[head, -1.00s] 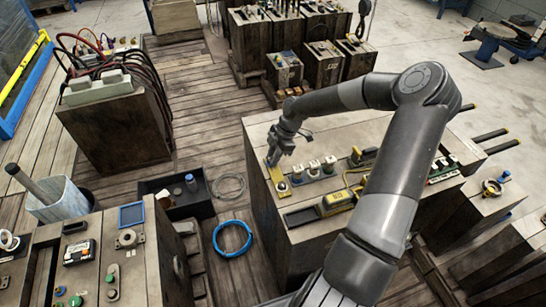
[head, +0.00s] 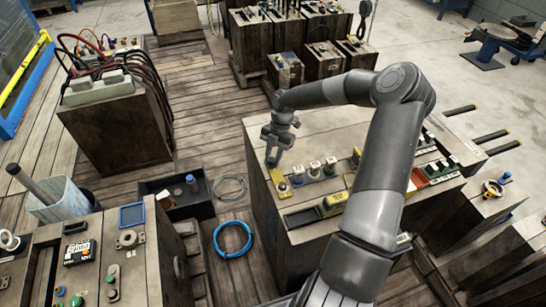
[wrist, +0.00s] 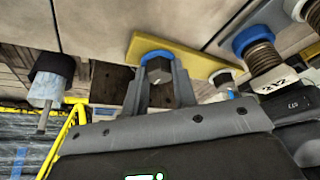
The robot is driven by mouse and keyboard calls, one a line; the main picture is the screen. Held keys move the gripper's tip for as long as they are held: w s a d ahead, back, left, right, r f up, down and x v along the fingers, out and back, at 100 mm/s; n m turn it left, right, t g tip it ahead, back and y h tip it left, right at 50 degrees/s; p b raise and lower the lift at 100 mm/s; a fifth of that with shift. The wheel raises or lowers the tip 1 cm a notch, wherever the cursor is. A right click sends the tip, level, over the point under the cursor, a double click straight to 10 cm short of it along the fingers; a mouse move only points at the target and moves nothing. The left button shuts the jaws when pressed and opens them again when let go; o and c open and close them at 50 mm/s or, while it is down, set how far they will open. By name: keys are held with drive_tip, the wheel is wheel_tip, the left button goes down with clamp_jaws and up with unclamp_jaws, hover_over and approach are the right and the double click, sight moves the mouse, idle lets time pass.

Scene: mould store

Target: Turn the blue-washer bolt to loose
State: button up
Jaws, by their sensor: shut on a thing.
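The blue-washer bolt (wrist: 159,72) shows in the wrist view as a dark hex head with a blue ring behind it, on a yellow plate (wrist: 195,62). My gripper (wrist: 160,82) has one finger on each side of the head and is shut on it. In the head view, my gripper (head: 274,155) points down at the far end of the yellow plate (head: 275,178) and hides this bolt. A second bolt (head: 283,187), with a pale washer, sits at the plate's near end. It also shows in the wrist view (wrist: 222,78), right of my fingers.
Several tagged, capped fittings (head: 314,169) stand close to the right of the plate. A yellow device (head: 334,203) lies nearer on the same bench. A black bin (head: 180,203) and a blue coil (head: 232,239) lie on the floor to the left.

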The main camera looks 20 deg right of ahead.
drive_tip(key=shift+s+d+f, duration=0.1)
drive_tip(key=shift+f, duration=0.05)
drive_tip(key=o, duration=1)
drive_tip(key=v, duration=1.1)
